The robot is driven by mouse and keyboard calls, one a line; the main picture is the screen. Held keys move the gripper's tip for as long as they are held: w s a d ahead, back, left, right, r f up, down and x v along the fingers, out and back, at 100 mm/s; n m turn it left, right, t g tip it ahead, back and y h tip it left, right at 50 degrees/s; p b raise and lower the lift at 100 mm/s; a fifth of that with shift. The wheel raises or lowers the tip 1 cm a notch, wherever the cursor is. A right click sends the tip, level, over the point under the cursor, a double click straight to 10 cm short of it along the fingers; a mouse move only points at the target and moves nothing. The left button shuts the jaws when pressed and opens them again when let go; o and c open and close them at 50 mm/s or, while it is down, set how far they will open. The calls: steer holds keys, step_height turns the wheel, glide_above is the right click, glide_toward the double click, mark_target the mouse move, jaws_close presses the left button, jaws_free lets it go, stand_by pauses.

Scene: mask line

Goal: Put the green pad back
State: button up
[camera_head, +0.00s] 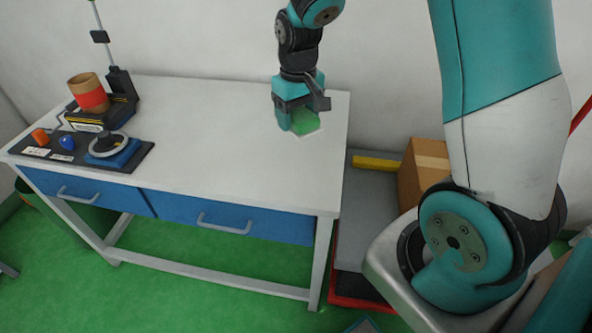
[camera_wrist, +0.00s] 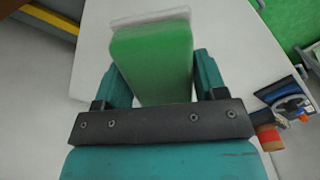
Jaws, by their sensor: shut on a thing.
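The green pad (camera_head: 308,124) is at the back right corner of the white worktable (camera_head: 215,125). My gripper (camera_head: 299,118) is shut on it from above. In the wrist view the green pad (camera_wrist: 152,62) sits between the two teal fingers of my gripper (camera_wrist: 162,80), with a pale layer along its far edge. The pad is at or just above the table top; I cannot tell whether it touches. Part of it is hidden behind the fingers in the head view.
A black tray (camera_head: 70,163) at the table's left end holds an orange knob (camera_head: 40,136), a blue knob (camera_head: 67,142) and a dark handled piece on a blue base (camera_head: 118,158). A brown and red cylinder (camera_head: 90,95) stands behind. The table's middle is clear. A cardboard box (camera_head: 424,170) stands right.

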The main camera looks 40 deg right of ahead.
mark_target(297, 175)
step_height(297, 175, down, 16)
steer(key=shift+r, duration=0.1)
stand_by(0.4)
steer(key=o, duration=1)
steer(key=shift+o, duration=0.2)
step_height(297, 175, up, 11)
steer(key=s+a+r+n+y, duration=0.2)
steer(key=s+a+r+n, duration=0.1)
steer(key=s+a+r, duration=0.65)
steer(key=s+a+r+n+y, duration=0.1)
steer(key=s+a+r+n, duration=0.1)
steer(key=s, duration=0.4)
steer(key=s+a+r+n+y, duration=0.1)
steer(key=s+a+r+n, duration=0.1)
steer(key=s+a+r, duration=0.3)
steer(key=shift+s+a, duration=0.45)
steer(key=shift+a, duration=0.05)
steer(key=shift+r, duration=0.1)
